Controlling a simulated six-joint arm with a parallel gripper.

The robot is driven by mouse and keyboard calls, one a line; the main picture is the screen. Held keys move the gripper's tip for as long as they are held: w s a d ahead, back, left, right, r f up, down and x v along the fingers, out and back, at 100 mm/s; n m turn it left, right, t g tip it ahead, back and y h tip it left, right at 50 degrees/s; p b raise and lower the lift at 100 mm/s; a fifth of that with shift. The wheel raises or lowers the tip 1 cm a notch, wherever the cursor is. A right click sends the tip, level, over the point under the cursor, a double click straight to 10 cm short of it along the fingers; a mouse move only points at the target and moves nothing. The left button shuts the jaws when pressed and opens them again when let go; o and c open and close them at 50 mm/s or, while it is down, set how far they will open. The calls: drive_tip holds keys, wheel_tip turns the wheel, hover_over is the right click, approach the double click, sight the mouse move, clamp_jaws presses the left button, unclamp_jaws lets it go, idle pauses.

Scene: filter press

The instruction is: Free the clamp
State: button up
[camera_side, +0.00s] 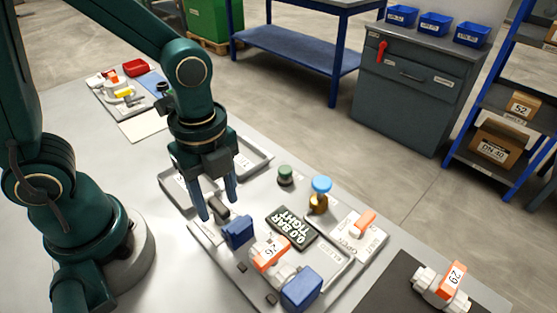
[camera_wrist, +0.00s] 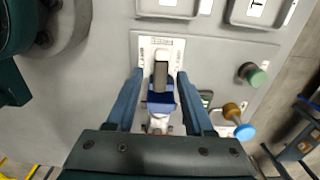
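My gripper (camera_side: 218,211) points down over the front of the press, with its two fingers apart. In the wrist view my gripper (camera_wrist: 160,78) has one finger on each side of a dark clamp handle (camera_wrist: 160,75), with visible gaps. The handle (camera_side: 221,208) also shows between the fingertips in the side view. It lies on a pale labelled plate (camera_wrist: 161,43), its small lettering unclear. A blue block (camera_side: 238,232) adjoins the handle. A white housing with an orange tag "26" (camera_side: 270,253) sits between this block and a second blue block (camera_side: 301,289).
A display (camera_side: 291,228) reads "0.0 BAR TIGHT". Near it stand a green knob (camera_side: 285,175), a blue-topped valve (camera_side: 320,187) and an orange lever (camera_side: 365,222) by "OPEN". Another housing tagged "29" (camera_side: 453,280) lies on a dark mat (camera_side: 385,284). A grey tray (camera_side: 255,158) is behind.

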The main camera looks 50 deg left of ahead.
sight(218, 204)
drive_tip(key=shift+r, duration=0.1)
drive_tip(key=shift+r, duration=2.5)
drive_tip(key=shift+r, duration=0.1)
drive_tip(key=a+r+n+t, duration=0.1)
drive_tip(key=r+n+t, duration=0.1)
drive_tip(key=r, duration=0.1)
drive_tip(key=shift+w+a+n, duration=0.1)
drive_tip(key=shift+a+n, duration=0.2)
drive_tip(key=shift+a, duration=0.1)
drive_tip(key=n+t, duration=0.1)
drive_tip(key=n, duration=0.4)
drive_tip(key=s+a+r+n+t, duration=0.1)
drive_tip(key=n, duration=0.4)
drive_tip(key=a+r+n+t, duration=0.1)
drive_tip(key=n, duration=0.4)
drive_tip(key=shift+s+a+n+t, duration=0.1)
drive_tip(key=shift+s+n+t, duration=0.2)
drive_tip(key=shift+s, duration=0.1)
